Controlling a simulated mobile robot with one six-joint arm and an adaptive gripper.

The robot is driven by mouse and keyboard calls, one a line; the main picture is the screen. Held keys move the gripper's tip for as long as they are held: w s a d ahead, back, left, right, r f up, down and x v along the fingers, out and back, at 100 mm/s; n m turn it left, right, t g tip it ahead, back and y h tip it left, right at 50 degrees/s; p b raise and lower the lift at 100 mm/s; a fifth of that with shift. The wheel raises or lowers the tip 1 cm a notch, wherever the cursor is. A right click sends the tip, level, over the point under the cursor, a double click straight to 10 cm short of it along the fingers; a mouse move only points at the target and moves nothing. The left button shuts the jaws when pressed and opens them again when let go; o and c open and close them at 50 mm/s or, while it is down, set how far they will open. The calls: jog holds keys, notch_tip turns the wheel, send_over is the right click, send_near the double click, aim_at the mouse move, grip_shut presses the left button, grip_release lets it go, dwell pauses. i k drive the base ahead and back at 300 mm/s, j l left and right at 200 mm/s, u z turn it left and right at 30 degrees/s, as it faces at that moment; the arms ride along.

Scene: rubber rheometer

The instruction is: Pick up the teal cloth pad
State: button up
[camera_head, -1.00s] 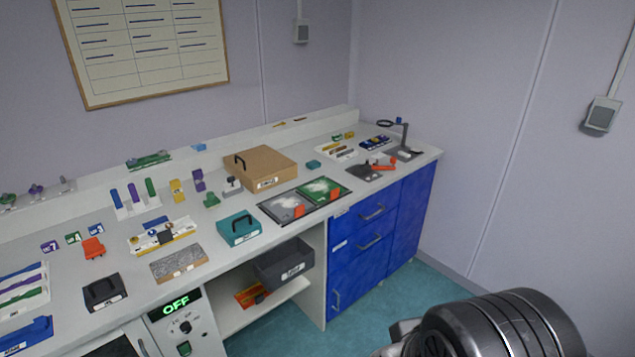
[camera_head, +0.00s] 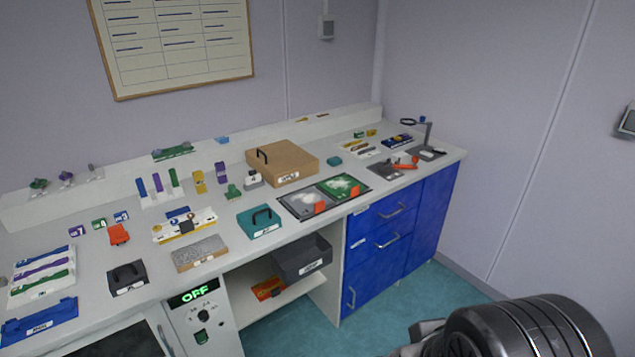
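A small teal block-like piece (camera_head: 334,160), which looks like the teal cloth pad, lies on the white bench top toward the back, right of the brown box. It is too small to make out its cloth texture. Nothing touches it from above. Only a dark rounded part of my arm shows at the bottom right, well in front of the bench and apart from the pad. My gripper's fingertips are not visible.
A brown box (camera_head: 282,163) stands left of the pad. A dark mat with grey and green panels (camera_head: 325,196) lies in front. A white tray (camera_head: 361,149) and a magnifier stand (camera_head: 425,135) are to the right.

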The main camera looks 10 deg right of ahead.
aim_at(335, 161)
jog(key=i+l+u, duration=0.15)
jog(key=i+l, duration=0.15)
jog(key=i+l+u, duration=0.15)
jog(key=i+l, duration=0.15)
jog(key=i, duration=0.2)
jog(key=i+l+u, duration=0.15)
jog(key=i+l, duration=0.2)
jog(key=i+l+u, duration=0.1)
jog(key=i+l, duration=0.25)
jog(key=i+l+u, duration=0.15)
jog(key=i+l, duration=0.2)
jog(key=l, duration=0.2)
jog(key=i+l+u, duration=0.15)
jog(key=i+l, duration=0.15)
jog(key=l, duration=0.15)
jog(key=i+l+u, duration=0.15)
jog(key=i+l, duration=0.15)
jog(key=l, duration=0.2)
